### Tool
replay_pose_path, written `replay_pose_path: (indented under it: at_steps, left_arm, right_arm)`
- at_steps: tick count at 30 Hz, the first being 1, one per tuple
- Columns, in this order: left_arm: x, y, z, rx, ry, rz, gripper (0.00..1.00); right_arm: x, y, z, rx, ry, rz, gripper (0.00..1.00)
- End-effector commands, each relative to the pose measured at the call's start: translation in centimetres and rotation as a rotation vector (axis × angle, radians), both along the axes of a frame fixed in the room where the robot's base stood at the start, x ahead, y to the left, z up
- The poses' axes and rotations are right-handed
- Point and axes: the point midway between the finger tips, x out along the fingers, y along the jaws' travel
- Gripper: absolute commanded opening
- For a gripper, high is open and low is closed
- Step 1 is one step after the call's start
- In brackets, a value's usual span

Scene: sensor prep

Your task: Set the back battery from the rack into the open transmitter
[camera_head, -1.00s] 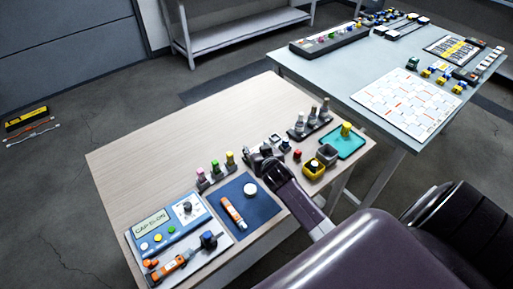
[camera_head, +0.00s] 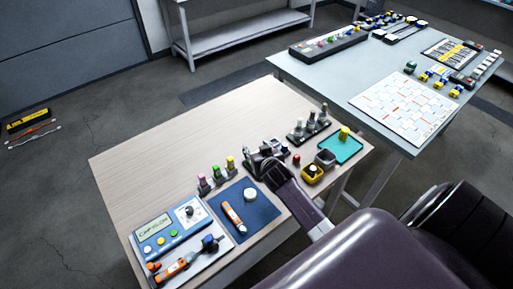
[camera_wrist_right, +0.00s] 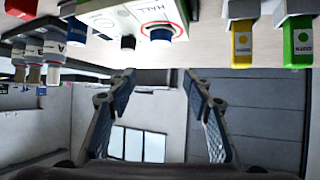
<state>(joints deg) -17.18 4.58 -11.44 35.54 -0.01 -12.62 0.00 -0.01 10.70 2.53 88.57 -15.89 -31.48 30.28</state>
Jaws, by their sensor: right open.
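My right gripper (camera_head: 262,160) is over the wooden table, behind the blue mat, open with nothing between its fingers. In the right wrist view its two fingers (camera_wrist_right: 160,100) are wide apart. Beyond them is a pale block with a red ring marking (camera_wrist_right: 145,15); a short blue piece (camera_wrist_right: 160,32) and a dark piece (camera_wrist_right: 128,42) stand on it. I cannot tell for certain whether these are the rack and batteries. An orange-and-white device (camera_head: 232,215), possibly the transmitter, lies on the blue mat (camera_head: 262,214) near a white disc (camera_head: 250,194). My gripper partly hides the block in the head view.
Pink, green and yellow-topped bottles (camera_head: 217,177) stand left of the gripper. Grey-topped bottles (camera_head: 310,125), a teal tray (camera_head: 350,150) and a yellow cup (camera_head: 313,174) are to its right. A blue meter (camera_head: 167,230) sits front left. The table's back left is clear.

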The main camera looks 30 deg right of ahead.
Motion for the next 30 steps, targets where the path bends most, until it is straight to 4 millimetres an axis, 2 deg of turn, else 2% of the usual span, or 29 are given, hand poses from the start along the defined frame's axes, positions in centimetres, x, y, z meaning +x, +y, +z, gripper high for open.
replay_pose_path:
  at_steps: [1, 15, 30]
  left_arm:
    - [0.0, 0.0, 0.8, 0.0, 0.0, 0.0, 0.4]
    - [0.0, 0.0, 3.9, 0.0, 0.0, 0.0, 0.4]
    - [0.0, 0.0, 3.9, -0.001, 0.0, 0.0, 0.4]
  right_arm:
    - [0.0, 0.0, 0.8, 0.001, 0.0, 0.0, 0.46]
    - [0.0, 0.0, 4.0, 0.002, -0.001, -0.001, 0.46]
    - [0.0, 0.0, 4.1, 0.001, 0.0, 0.0, 0.46]
